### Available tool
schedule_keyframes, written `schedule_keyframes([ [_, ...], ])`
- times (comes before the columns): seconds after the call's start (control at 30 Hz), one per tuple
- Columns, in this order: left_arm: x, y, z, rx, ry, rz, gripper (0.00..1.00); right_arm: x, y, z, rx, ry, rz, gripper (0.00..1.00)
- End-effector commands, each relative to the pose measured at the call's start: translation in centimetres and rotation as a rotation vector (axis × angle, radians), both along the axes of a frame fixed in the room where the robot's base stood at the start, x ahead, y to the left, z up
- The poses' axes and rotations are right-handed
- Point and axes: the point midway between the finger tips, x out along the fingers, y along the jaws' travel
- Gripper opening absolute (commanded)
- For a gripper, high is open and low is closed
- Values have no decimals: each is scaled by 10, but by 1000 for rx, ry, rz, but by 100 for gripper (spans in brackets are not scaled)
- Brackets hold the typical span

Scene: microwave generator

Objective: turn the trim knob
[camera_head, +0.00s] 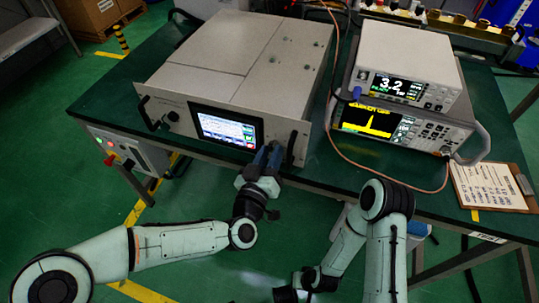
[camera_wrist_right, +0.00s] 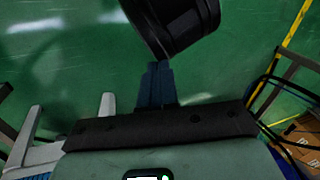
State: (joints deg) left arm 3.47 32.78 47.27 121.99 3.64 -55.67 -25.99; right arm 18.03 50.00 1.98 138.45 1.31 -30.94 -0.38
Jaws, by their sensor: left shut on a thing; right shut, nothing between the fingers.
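The microwave generator (camera_head: 235,75) is a large grey box on the green table, with its front panel facing me and a lit screen (camera_head: 226,129) on it. My left gripper (camera_head: 268,153) is at the panel, just right of the screen, with its blue fingers shut on the trim knob. The fingers hide the knob, so its angle cannot be seen. Another dark knob (camera_head: 173,116) is at the panel's left end. My right gripper's blue fingers (camera_wrist_right: 155,84) are shut and empty above the green floor in the right wrist view, away from the panel.
Two stacked instruments (camera_head: 409,68) stand right of the generator, with an orange cable (camera_head: 336,130) running down beside them. Panel handles (camera_head: 291,147) stick out near my left gripper. A clipboard (camera_head: 488,187) lies at the right. A box with a red button (camera_head: 128,152) hangs below the table's left edge.

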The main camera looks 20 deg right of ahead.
Motion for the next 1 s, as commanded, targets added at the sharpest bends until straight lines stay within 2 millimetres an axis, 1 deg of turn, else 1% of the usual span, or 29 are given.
schedule_keyframes([
  [0.2, 1, 0, 0, -156, 100, 1, 0, 14, -7, -12, -17, -34, -15, 0],
  [0.67, 2, 1, 0, -520, 344, 1, 0, 45, -24, -32, -59, -117, -48, 0],
  [0.8, 2, 1, 0, -628, 417, 0, 0, 30, -24, -45, -55, -68, -47, 0],
  [1.0, 2, 1, 0, -767, 510, 1, 0, 15, -27, -59, -55, -16, -48, 0],
])
